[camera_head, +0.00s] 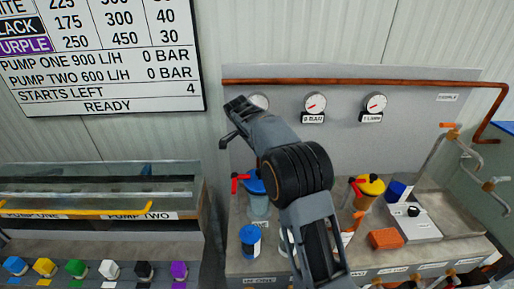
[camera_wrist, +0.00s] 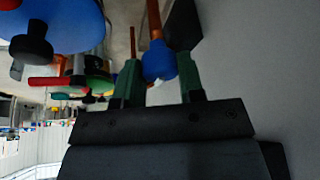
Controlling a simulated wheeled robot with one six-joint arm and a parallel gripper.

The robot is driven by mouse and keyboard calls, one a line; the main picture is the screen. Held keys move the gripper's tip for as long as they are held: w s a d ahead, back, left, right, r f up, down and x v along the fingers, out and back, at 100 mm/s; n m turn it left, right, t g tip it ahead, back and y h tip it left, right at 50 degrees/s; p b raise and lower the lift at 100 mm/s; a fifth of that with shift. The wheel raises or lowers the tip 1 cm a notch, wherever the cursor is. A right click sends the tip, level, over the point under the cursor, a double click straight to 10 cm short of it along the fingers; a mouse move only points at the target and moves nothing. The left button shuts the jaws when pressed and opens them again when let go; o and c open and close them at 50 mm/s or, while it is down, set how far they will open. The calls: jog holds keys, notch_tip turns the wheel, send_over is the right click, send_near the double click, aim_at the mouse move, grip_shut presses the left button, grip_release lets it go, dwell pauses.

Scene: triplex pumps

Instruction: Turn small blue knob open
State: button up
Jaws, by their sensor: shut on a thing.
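The small blue knob (camera_wrist: 160,62) sits on a copper-coloured pipe in the wrist view. My gripper (camera_wrist: 159,75) has its two green fingers on either side of the knob, shut on it. The small blue knob cannot be made out there.
A large blue-topped vessel (camera_head: 256,187) with a red lever stands below my arm, and it is close by in the wrist view (camera_wrist: 62,28). A yellow-topped vessel (camera_head: 371,187) stands to the right. Gauges (camera_head: 315,103) hang on the panel. Coloured knobs (camera_head: 76,267) line the left bench.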

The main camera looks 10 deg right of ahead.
jog(key=o, duration=0.9)
jog(key=shift+r, duration=0.1)
jog(key=p+v, duration=0.1)
jog(key=v, duration=1.2)
jog(key=shift+r, duration=0.35)
